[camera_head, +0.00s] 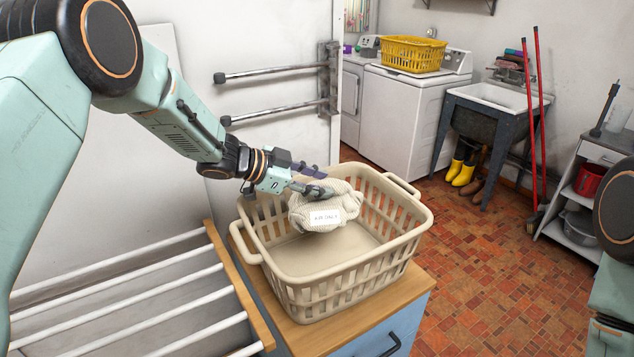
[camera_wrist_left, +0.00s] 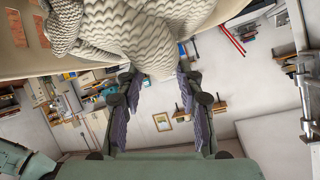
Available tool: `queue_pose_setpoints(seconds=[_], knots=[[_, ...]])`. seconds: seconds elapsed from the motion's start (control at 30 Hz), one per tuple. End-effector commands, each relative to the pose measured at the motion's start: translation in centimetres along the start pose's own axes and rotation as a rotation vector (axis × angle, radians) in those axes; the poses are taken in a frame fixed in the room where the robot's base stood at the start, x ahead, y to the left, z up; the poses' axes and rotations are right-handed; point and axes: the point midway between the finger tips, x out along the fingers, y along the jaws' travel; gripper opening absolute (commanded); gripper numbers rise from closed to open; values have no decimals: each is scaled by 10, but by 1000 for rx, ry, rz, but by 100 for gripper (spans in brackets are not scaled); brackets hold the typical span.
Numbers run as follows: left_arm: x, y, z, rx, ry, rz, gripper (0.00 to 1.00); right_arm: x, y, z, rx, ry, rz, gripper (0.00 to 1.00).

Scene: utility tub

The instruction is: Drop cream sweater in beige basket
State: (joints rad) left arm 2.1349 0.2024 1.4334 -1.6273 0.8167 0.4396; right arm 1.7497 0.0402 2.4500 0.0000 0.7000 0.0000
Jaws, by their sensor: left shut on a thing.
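The cream sweater (camera_head: 326,206) is a bundled knit with a white label, hanging over the beige basket (camera_head: 350,290). It looks to be above the basket's floor, near the back rim. My left gripper (camera_head: 312,188) is shut on the top of the sweater. In the left wrist view the sweater (camera_wrist_left: 150,35) fills the top middle, between and beyond the fingers of the left gripper (camera_wrist_left: 160,95). The basket's interior shows no other item. My right gripper is not in view; only part of my right arm shows at the right edge.
The basket stands on a wooden-topped blue cabinet (camera_head: 415,283). A white-barred drying rack (camera_head: 150,300) is at the left. A yellow basket (camera_head: 413,54) sits on a white washer (camera_head: 405,110). A utility sink (camera_head: 492,100) stands behind, with open tiled floor in front.

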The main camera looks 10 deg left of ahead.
Motion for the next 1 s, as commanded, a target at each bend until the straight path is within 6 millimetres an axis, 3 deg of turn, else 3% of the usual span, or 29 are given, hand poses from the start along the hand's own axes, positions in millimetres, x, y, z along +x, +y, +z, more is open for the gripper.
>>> queue_pose_setpoints(seconds=[0.33,0.67,0.83,1.0], knots=[[-1,-1,-1,0,1,-1,63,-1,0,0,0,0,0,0],[-2,0,1,-2,-2,0,63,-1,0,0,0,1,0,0],[-23,-1,-1,-2,0,-4,63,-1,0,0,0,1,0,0],[-58,-1,-3,-2,3,-6,63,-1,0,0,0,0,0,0]])
